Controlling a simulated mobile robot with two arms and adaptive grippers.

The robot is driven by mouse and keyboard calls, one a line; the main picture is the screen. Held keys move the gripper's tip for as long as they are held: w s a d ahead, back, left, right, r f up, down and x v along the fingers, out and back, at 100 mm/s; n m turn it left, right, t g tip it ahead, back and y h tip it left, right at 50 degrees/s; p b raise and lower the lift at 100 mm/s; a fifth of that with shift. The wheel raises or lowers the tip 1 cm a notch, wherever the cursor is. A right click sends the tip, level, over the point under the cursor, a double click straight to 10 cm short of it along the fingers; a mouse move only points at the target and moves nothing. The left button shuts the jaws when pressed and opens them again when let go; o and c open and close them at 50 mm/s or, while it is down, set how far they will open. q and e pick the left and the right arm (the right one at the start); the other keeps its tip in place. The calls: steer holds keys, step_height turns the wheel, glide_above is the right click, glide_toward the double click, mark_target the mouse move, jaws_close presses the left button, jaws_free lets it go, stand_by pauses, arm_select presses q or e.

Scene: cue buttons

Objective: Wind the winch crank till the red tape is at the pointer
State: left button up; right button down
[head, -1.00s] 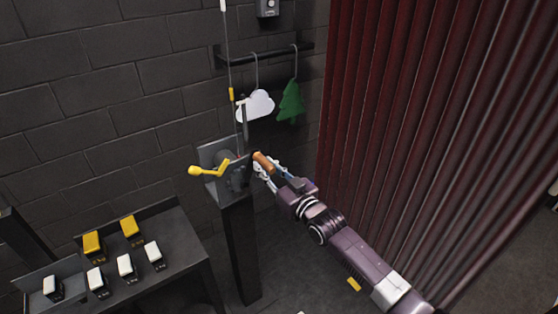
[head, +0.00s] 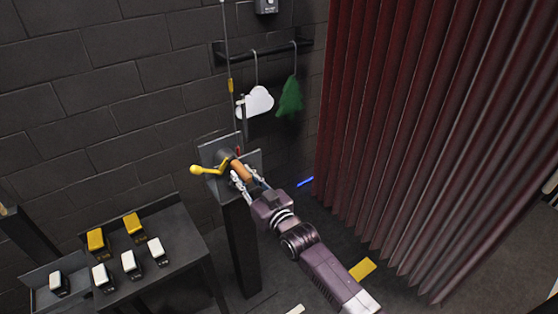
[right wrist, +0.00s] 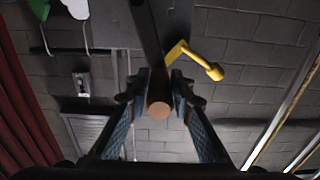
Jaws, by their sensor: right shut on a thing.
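The winch (head: 212,152) is a grey plated unit on a dark post (head: 241,245) beside the brick wall. Its crank has an orange-brown grip (head: 240,170), seen end-on in the right wrist view (right wrist: 158,109). My right gripper (head: 242,177) is shut on this grip, with its fingers on both sides. A yellow lever with a ball end (head: 197,169) sticks out to the left of the winch. A thin line (head: 227,45) runs up from the winch and carries a yellow tape mark (head: 230,86). I cannot clearly make out the red tape or the pointer. My left gripper is out of view.
A white cloud (head: 256,102) and a green tree (head: 290,98) hang from a wall rail (head: 275,49). A dark red curtain (head: 410,120) stands at right. A dark table (head: 180,255) with several yellow and white switches stands at lower left.

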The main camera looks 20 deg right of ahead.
steer(key=shift+s+a+f, duration=0.3)
steer(key=shift+a+f, duration=0.3)
steer(key=shift+s+a+f, duration=0.25)
steer(key=shift+a+f, duration=0.35)
steer(key=a+f+b, duration=0.1)
steer(key=s+a+f+b, duration=0.1)
steer(key=a+f, duration=0.1)
steer(key=shift+f+b, duration=0.25)
steer(key=shift+b, duration=0.15)
steer(key=shift+w, duration=0.1)
